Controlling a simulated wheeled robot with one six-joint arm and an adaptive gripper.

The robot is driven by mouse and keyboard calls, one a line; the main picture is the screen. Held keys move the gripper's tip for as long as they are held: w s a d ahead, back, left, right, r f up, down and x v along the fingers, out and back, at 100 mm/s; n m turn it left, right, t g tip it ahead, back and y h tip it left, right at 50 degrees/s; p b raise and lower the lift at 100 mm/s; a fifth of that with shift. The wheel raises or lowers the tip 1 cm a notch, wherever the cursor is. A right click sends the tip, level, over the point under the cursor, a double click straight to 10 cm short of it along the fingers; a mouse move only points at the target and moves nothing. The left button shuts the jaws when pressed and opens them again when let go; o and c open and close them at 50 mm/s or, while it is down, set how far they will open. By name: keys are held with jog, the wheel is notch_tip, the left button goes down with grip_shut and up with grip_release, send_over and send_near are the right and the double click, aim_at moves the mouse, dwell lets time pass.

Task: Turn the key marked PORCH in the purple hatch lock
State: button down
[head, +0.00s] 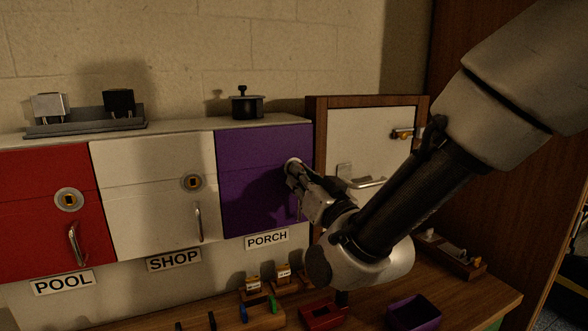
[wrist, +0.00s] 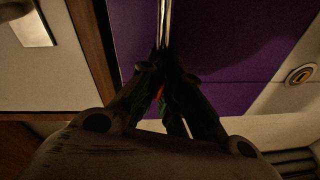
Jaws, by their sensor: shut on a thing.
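The purple hatch (head: 262,190) is closed and has the PORCH sign (head: 267,239) below it. Its lock (head: 293,162) shows as a pale ring, mostly hidden behind my gripper (head: 294,174). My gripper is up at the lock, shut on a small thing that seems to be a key. In the wrist view my gripper (wrist: 162,75) covers the lock, and a bit of red (wrist: 160,92) and green shows between its fingers. No marking on it can be read. The hatch's metal handle (wrist: 164,22) runs close by the fingertips in that view.
The red hatch (head: 35,225) and white hatch (head: 140,215), signed POOL and SHOP, are closed to the left. A wooden-framed white door (head: 368,135) stands right. Below are a key rack (head: 262,316), a red tray (head: 324,314) and a purple tray (head: 414,313).

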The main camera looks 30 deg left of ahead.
dwell(0.3)
jog(key=n, duration=0.4)
jog(key=shift+w+d+g, duration=0.15)
jog(key=shift+w+g, duration=0.05)
jog(key=shift+g, duration=0.1)
jog(key=c, duration=1.5)
grip_release()
